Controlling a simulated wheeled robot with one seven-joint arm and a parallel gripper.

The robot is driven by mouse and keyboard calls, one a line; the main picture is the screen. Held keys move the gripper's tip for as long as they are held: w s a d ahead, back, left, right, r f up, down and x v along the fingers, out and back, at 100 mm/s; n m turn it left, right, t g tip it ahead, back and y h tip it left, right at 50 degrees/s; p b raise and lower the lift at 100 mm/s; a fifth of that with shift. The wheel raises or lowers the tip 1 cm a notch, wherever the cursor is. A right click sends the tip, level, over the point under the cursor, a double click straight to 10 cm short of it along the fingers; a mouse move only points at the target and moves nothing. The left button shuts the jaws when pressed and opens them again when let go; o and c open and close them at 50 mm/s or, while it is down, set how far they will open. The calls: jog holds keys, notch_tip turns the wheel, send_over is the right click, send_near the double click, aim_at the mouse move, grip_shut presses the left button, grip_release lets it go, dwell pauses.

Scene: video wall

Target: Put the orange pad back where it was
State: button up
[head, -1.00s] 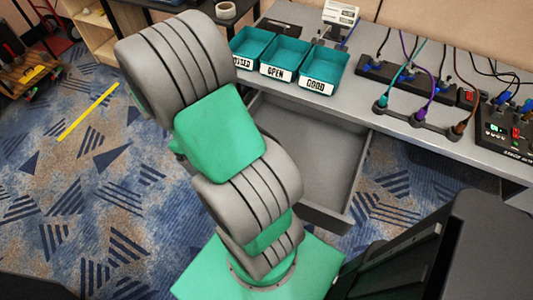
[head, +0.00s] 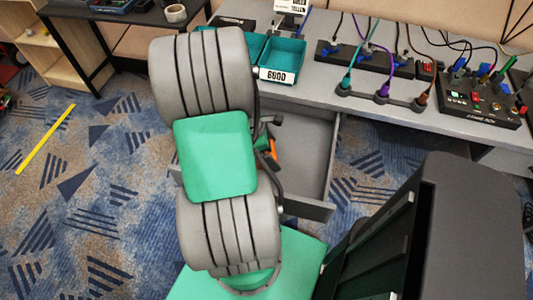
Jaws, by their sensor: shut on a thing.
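The orange pad (head: 272,149) shows as a small orange patch just right of my arm, over the open drawer. My gripper (head: 264,139) shows only in part as dark pieces beside the pad, and it is shut on the pad. My arm hides most of both. The open drawer (head: 310,155) sticks out under the grey desk (head: 350,92). The part of the drawer behind my arm is hidden.
A teal bin marked GOOD (head: 282,62) stands on the desk, with other teal bins mostly behind my arm. A power strip (head: 365,57), cables and a black control box (head: 482,105) lie to the right.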

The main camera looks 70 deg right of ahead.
jog(key=w+d+f, duration=0.1)
jog(key=f, duration=0.1)
jog(key=w+d+f, duration=0.1)
jog(key=f, duration=0.1)
jog(key=w+d+f, duration=0.1)
jog(key=d+f, duration=0.1)
jog(key=shift+w+d+b, duration=0.1)
jog(key=shift+w+b, duration=0.1)
jog(key=shift+b, duration=0.2)
jog(key=shift+w+d+f, duration=0.1)
jog(key=shift+f, duration=0.75)
jog(key=shift+w+d+f, duration=0.1)
jog(key=shift+f, duration=0.75)
jog(key=shift+f, duration=0.2)
jog(key=o, duration=1)
jog(key=shift+o, duration=0.2)
jog(key=shift+r, duration=0.1)
